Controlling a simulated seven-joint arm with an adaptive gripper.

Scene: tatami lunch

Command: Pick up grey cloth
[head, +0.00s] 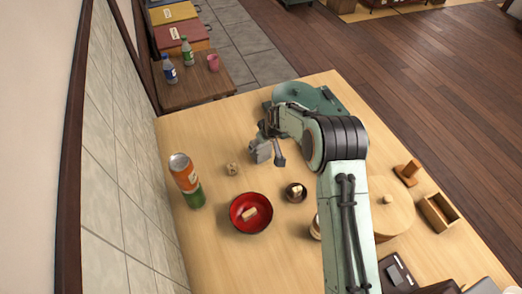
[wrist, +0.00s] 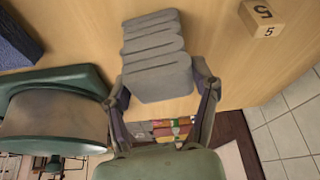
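The grey cloth (wrist: 157,75) is a folded stack with rounded folds, on the wooden table in the wrist view. It also shows in the head view (head: 261,152), partly behind my gripper. My gripper (wrist: 163,92) is open, with one finger on each side of the cloth's near end. A gap shows between the right finger and the cloth; the left finger is close to it, and I cannot tell if it touches. In the head view my gripper (head: 268,153) is low over the table, at the cloth.
A numbered wooden block (wrist: 262,22) lies to the right of the cloth. A dark green object (wrist: 55,105) is close on the left.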

